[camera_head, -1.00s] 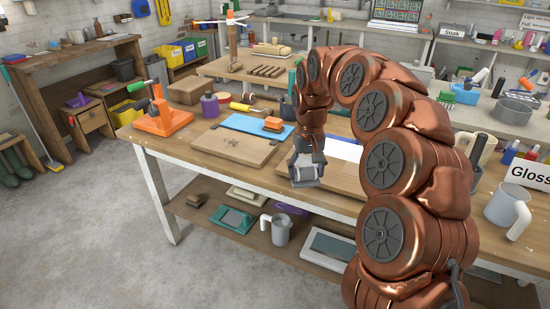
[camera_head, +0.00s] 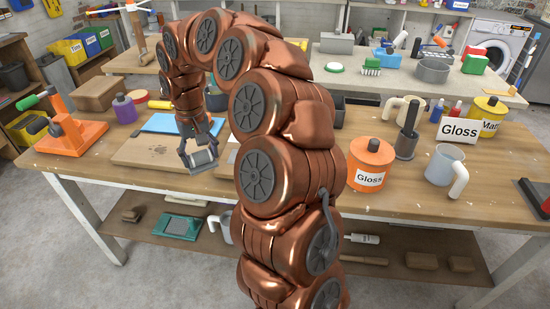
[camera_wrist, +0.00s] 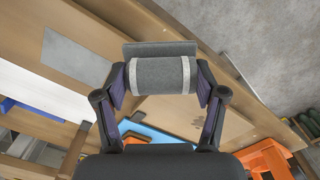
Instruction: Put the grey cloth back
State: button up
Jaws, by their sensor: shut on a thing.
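My copper arm hides the middle of the bench.
An orange Gloss tin (camera_head: 370,165), a dark brush holder (camera_head: 406,143) and a pale mug (camera_head: 443,165) stand on the right. A lower shelf (camera_head: 160,248) holds several things.

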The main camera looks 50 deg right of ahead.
jog(key=s+d+r+m+p, duration=0.1)
jog(key=s+d+m, duration=0.3)
jog(key=s+d, duration=0.65)
jog(key=s+d+m+p, duration=0.2)
jog(key=s+d+m, duration=0.25)
jog(key=s, duration=1.05)
jog(key=shift+n, duration=0.45)
jog(key=w+d+p, duration=0.1)
jog(key=w, duration=0.4)
jog(key=w+d+f+p, duration=0.1)
jog(key=w+p, duration=0.1)
jog(key=w, duration=0.3)
jog(key=w+d+p, duration=0.1)
jog(key=w+d, duration=0.1)
jog(key=w, duration=0.3)
jog(key=shift+w+f, duration=0.25)
jog(key=shift+w, duration=0.1)
jog(key=shift+f+p, duration=1)
jog(key=shift+f, duration=0.75)
jog(key=shift+f+b, duration=0.2)
jog(key=shift+b, duration=0.1)
jog(key=o, duration=1.1)
jog(key=shift+r, duration=0.2)
notch_tip(320, 180, up, 12)
jog(key=b, duration=0.2)
jog(key=shift+b, duration=0.3)
